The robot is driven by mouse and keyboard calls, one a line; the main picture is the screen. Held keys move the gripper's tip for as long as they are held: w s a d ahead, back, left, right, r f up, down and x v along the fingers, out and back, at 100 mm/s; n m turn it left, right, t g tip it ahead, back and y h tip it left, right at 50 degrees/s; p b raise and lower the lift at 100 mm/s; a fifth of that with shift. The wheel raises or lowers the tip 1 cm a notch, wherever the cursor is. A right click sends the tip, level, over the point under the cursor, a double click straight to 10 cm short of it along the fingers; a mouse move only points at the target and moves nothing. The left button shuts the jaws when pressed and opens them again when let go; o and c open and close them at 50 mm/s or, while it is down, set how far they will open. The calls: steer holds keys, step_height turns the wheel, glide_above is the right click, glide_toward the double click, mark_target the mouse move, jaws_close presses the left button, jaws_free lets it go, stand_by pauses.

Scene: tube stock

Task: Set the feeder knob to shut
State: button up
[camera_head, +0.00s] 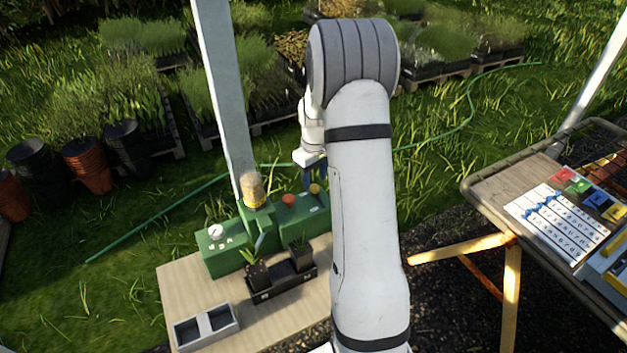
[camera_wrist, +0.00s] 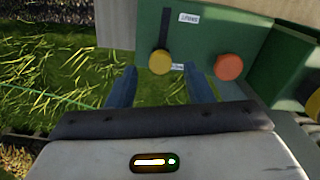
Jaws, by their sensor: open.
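A green machine (camera_head: 270,226) stands on a board and carries a yellow knob (camera_head: 314,188) and an orange knob (camera_head: 289,200). In the wrist view the yellow knob (camera_wrist: 159,62) sits at one end of a dark straight slot, with small white labels near both ends. Their words are too small to read surely. The orange knob (camera_wrist: 229,67) is to its right. My gripper (camera_wrist: 161,70) is open, its two blue fingers pointing at the panel, one on each side of the yellow knob in the picture. I cannot tell whether they touch it. My arm partly hides the gripper in the head view.
A gauge (camera_head: 216,231) is on the machine's left part. A black tray (camera_head: 283,279) with potted seedlings and a grey two-part tray (camera_head: 206,327) stand in front. A white post (camera_head: 222,95) rises close behind. A table (camera_head: 493,190) is at right.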

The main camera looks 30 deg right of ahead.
mark_target(315, 190)
steer(key=shift+f, duration=1.2)
jaws_close()
